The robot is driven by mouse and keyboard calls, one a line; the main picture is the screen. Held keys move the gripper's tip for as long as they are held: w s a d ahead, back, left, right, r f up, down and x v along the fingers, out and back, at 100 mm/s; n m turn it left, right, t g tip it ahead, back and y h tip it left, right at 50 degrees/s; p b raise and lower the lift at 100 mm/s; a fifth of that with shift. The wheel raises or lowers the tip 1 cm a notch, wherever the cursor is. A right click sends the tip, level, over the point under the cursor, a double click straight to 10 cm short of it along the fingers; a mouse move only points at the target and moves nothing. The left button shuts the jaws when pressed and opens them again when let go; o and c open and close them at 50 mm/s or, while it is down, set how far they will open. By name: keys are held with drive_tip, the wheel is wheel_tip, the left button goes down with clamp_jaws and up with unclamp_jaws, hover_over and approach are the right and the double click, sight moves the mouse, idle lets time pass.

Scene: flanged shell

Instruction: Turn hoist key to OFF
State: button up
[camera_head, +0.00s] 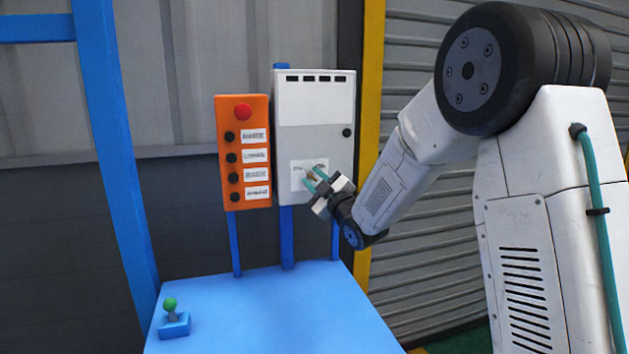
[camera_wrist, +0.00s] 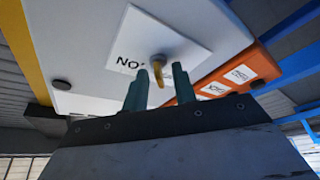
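The hoist key (camera_wrist: 157,72) is a small yellow key with a round base on a white label plate (camera_wrist: 175,35). The plate is on the front of a pale grey control box (camera_head: 315,110). Large dark letters on the plate look like "NO" in the wrist view, partly hidden by a finger. My gripper (camera_head: 316,177) is at the plate in the head view and covers most of the key there. In the wrist view its two teal fingers (camera_wrist: 161,72) stand apart, one on each side of the key. A gap shows on the right; contact on the left is unclear.
An orange button box (camera_head: 243,150) with a red button (camera_head: 243,111) and several dark knobs stands left of the grey box. A blue table (camera_head: 260,310) lies below, with a green-topped lever (camera_head: 170,305) at its left. A yellow post (camera_head: 370,100) stands at the right.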

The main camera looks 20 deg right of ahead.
drive_tip(key=shift+s, duration=0.1)
drive_tip(key=v, duration=0.7)
drive_tip(key=shift+s, duration=0.25)
drive_tip(key=shift+d+f, duration=0.15)
drive_tip(key=shift+f, duration=0.05)
